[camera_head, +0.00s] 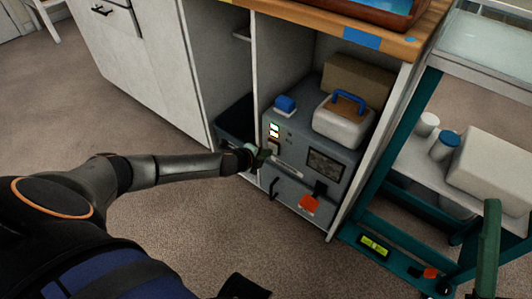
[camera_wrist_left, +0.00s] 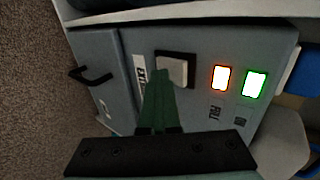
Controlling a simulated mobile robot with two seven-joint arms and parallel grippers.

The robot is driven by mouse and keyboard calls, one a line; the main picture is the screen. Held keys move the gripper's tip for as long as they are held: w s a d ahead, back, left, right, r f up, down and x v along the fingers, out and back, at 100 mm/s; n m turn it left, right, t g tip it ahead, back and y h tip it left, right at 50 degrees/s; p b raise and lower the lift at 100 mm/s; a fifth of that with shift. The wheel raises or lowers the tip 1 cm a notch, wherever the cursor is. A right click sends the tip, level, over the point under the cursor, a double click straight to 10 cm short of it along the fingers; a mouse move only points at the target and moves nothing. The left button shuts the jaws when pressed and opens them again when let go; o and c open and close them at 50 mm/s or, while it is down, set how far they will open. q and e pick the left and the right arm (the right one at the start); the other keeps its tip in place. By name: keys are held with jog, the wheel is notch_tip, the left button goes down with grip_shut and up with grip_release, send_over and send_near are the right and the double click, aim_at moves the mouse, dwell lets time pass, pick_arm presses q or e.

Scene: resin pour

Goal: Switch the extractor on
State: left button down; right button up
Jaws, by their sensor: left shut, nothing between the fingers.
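The extractor (camera_head: 312,190) is a grey box in the open bay under the bench. In the left wrist view its front (camera_wrist_left: 112,75) shows a pale rocker switch (camera_wrist_left: 174,69) in a dark frame, beside an amber lamp (camera_wrist_left: 220,78) and a green lamp (camera_wrist_left: 254,84), both lit. My left gripper (camera_head: 264,155) is at the extractor's front, just below the lamps. In the left wrist view its green fingers (camera_wrist_left: 160,75) are shut and empty, with the tips overlapping the switch's left edge. I cannot tell whether they touch it.
A white case with a blue handle (camera_head: 342,122) and a small blue-topped item (camera_head: 285,104) sit on the extractor. The bay's side panel (camera_head: 205,70) stands left of my wrist. A teal trolley (camera_head: 395,160) with bottles stands at right. Carpet is clear in front.

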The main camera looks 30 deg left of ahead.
pick_arm(q)
jog(key=shift+r, duration=0.2)
pick_arm(e)
jog(key=shift+r, duration=0.1)
pick_arm(q)
jog(key=shift+w+r+p, duration=0.1)
jog(key=shift+r+p, duration=0.65)
jog(key=shift+p, duration=0.2)
pick_arm(e)
jog(key=shift+r, duration=0.75)
pick_arm(q)
jog(key=shift+f, duration=0.1)
